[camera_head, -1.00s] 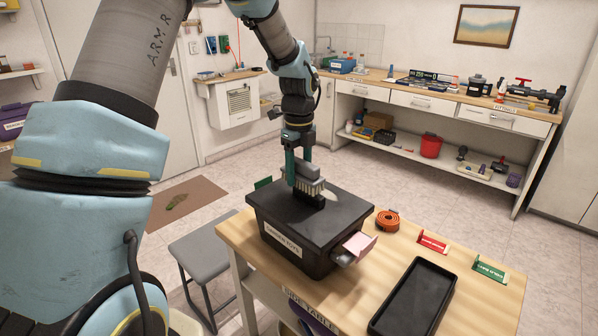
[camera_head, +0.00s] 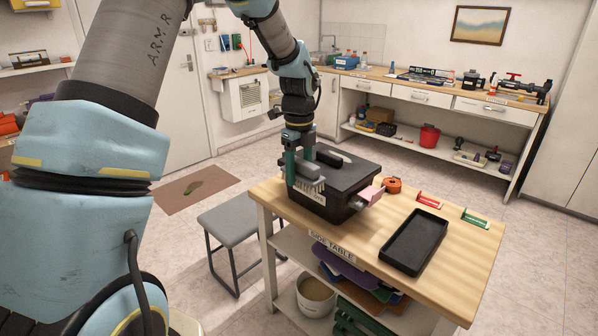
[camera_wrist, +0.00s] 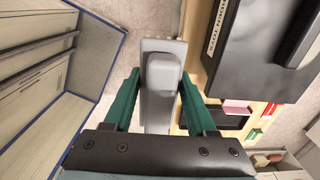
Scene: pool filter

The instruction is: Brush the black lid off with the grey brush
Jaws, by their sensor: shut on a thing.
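The black lid (camera_head: 355,176) lies on top of a black box (camera_head: 329,207) at the left end of the side table, with a dark raised handle (camera_head: 333,157) on it. My gripper (camera_head: 299,164) is shut on the grey brush (camera_head: 308,181), whose pale bristles point down. The brush is at the lid's near left edge in the head view; I cannot tell whether the bristles touch it. In the wrist view the grey brush (camera_wrist: 161,85) sits between my green fingers, apart from the lid (camera_wrist: 262,45) to its right. Any dirt on the lid is too small to tell.
A pink object (camera_head: 371,192) sticks out at the box's right side. On the table (camera_head: 462,250) are an orange coil (camera_head: 393,185), a black tray (camera_head: 414,242), and red (camera_head: 429,201) and green (camera_head: 474,218) label stands. A grey stool (camera_head: 229,224) stands left of the table.

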